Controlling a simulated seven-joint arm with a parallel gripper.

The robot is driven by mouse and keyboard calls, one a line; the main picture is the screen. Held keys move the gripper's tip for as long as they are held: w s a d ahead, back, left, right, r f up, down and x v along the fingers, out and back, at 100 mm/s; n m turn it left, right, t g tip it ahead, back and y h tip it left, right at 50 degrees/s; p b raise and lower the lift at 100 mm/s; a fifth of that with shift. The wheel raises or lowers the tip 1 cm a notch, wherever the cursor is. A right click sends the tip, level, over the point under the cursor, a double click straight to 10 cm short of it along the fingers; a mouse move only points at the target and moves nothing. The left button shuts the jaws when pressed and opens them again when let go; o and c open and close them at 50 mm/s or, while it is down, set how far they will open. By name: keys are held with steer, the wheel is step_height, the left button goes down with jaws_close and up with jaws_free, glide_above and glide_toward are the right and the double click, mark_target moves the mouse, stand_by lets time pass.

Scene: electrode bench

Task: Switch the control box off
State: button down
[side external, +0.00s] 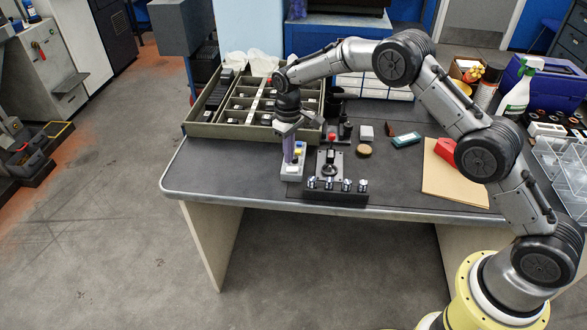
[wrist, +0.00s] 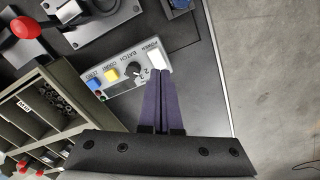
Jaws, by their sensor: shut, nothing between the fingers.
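The control box (wrist: 122,69) is a light grey panel with a white rocker marked POWER (wrist: 155,57), a black knob (wrist: 132,71), a yellow button (wrist: 112,73) and a blue button (wrist: 93,83). In the side view the control box (side external: 292,171) lies near the front of the bench, partly hidden by my gripper (side external: 291,159). In the wrist view my gripper (wrist: 161,72) is shut and empty, its purple fingertips at the near edge of the white rocker. I cannot tell whether they touch it, or which way the rocker is set.
A red-knobbed joystick unit (side external: 329,165) stands close to the box's right, with a row of knobs (side external: 337,190) in front. A divided tray (side external: 203,130) stands behind left. A tan board (side external: 455,187) lies further right. The bench's left front is clear.

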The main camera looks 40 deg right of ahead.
steer(key=shift+r, duration=2.1)
step_height(320, 180, up, 8)
steer(key=t, duration=0.1)
glide_above(289, 169)
steer(key=d, duration=0.1)
step_height(289, 169, up, 8)
steer(key=s+d+t, duration=0.1)
steer(key=s+t, duration=0.1)
steer(key=s+d+r+m+t, duration=0.1)
steer(key=s+d+r, duration=0.1)
steer(key=s+r, duration=0.9)
steer(key=s+d+r+t, duration=0.2)
steer(key=s, duration=1.4)
steer(key=s+f+m, duration=0.1)
steer(key=s+f, duration=0.9)
steer(key=s, duration=0.2)
steer(key=shift+d+m, duration=0.25)
steer(key=shift+m, duration=0.15)
